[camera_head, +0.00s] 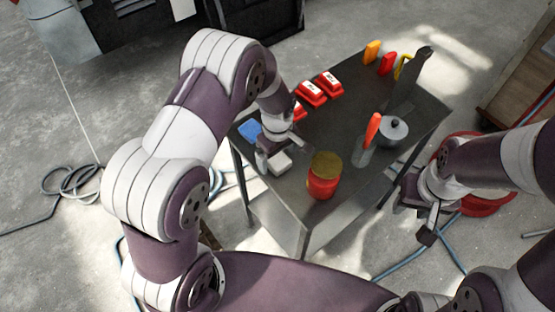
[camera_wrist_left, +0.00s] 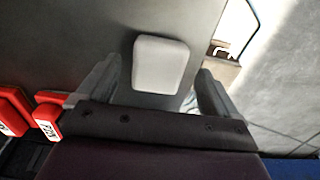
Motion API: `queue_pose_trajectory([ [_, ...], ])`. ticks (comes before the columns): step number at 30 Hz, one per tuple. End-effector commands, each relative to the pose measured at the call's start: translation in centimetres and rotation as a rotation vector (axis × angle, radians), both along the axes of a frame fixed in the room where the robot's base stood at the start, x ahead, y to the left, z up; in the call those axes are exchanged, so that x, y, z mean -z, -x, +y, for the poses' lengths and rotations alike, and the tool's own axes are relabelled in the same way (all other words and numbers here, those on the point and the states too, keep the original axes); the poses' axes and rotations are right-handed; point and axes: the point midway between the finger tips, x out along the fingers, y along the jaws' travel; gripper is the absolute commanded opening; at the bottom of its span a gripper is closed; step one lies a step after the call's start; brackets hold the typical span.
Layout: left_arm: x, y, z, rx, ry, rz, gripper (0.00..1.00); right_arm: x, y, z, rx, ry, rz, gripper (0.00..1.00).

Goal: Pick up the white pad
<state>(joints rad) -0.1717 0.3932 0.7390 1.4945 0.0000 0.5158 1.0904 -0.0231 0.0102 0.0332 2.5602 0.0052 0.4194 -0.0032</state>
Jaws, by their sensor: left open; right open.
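The white pad (camera_head: 281,163) lies on the dark table near its left edge. In the left wrist view the white pad (camera_wrist_left: 160,65) is a pale rounded block on the grey tabletop, between and just beyond the fingertips. My left gripper (camera_head: 268,158) is at the pad, and it also shows in the left wrist view (camera_wrist_left: 155,85) with its fingers spread and nothing between them in contact. Whether the fingers reach down beside the pad I cannot tell. My right gripper (camera_head: 428,215) is open and empty, off the table's right side.
The table (camera_head: 330,125) also holds a blue pad (camera_head: 249,130), red labelled boxes (camera_head: 312,93), a red jar with a yellow lid (camera_head: 322,182), an orange-handled tool (camera_head: 372,129) and a metal pot (camera_head: 393,131). A red round container (camera_head: 486,206) stands on the floor at right.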

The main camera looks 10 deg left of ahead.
Motion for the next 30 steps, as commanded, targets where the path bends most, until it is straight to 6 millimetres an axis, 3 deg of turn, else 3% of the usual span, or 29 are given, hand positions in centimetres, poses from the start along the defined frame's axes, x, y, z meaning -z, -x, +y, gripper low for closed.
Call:
queue_pose_trajectory([
  [3, 1.4, 0.0, 0.0, 0.000, -0.001, 0.001, 0.94, -0.1, 0.0, 0.0, 0.000, 0.000, 0.001, 0.43],
  [10, 1.6, 0.0, 0.0, 0.000, 0.000, -0.001, 0.90, 0.0, 0.0, 0.0, 0.000, 0.000, 0.001, 0.43],
  [15, 1.5, 0.0, 0.0, 0.000, 0.001, -0.001, 0.35, 0.0, 0.0, 0.0, 0.000, 0.000, 0.001, 0.43],
  [25, 1.2, 0.0, 0.0, 0.000, 0.000, -0.002, 0.34, 0.0, 0.0, 0.0, 0.000, 0.000, 0.001, 0.43],
  [30, -2.3, -0.1, 0.0, 0.000, 0.001, -0.007, 0.34, 0.1, 0.0, 0.0, 0.000, 0.000, 0.001, 0.43],
])
